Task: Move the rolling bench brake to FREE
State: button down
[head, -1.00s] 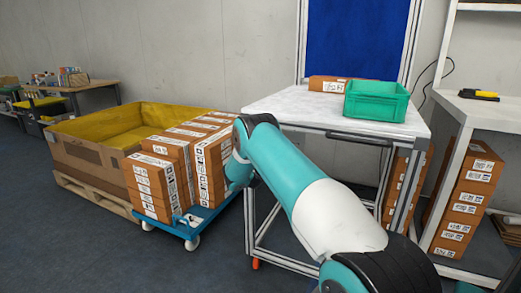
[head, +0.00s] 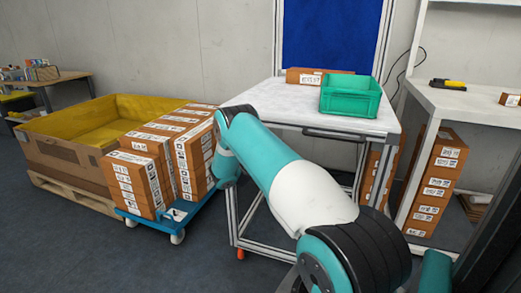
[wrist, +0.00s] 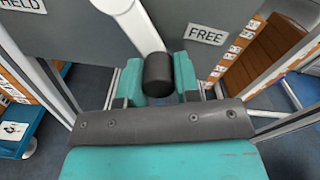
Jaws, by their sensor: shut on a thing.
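The rolling bench (head: 300,104) has a pale top and a metal frame; it stands right of centre in the head view. In the wrist view, its brake lever (wrist: 136,22) is a white bar ending in a black knob (wrist: 158,74). The lever slants down to the right across a grey plate (wrist: 85,35). The HELD label (wrist: 22,5) is at the upper left and the FREE label (wrist: 206,34) is right of the lever. The knob lies between the labels, nearer FREE. My gripper (wrist: 159,80) is shut on the knob. The head view does not show the fingers.
A green bin (head: 350,98) and a flat box (head: 318,76) sit on the bench. A blue trolley (head: 172,218) with stacked boxes stands close on its left. A shelf unit (head: 455,100) stands at the right. Floor in front of the trolley is clear.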

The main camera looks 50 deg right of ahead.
jog(key=shift+w+d+r, duration=0.1)
jog(key=shift+d+r, duration=0.05)
jog(key=shift+r, duration=0.45)
jog(key=c, duration=0.9)
grip_release()
jog(key=shift+f, duration=0.15)
jog(key=b+v, duration=1.7)
jog(key=b, duration=0.1)
jog(key=shift+a+f, duration=0.1)
jog(key=shift+a, duration=0.2)
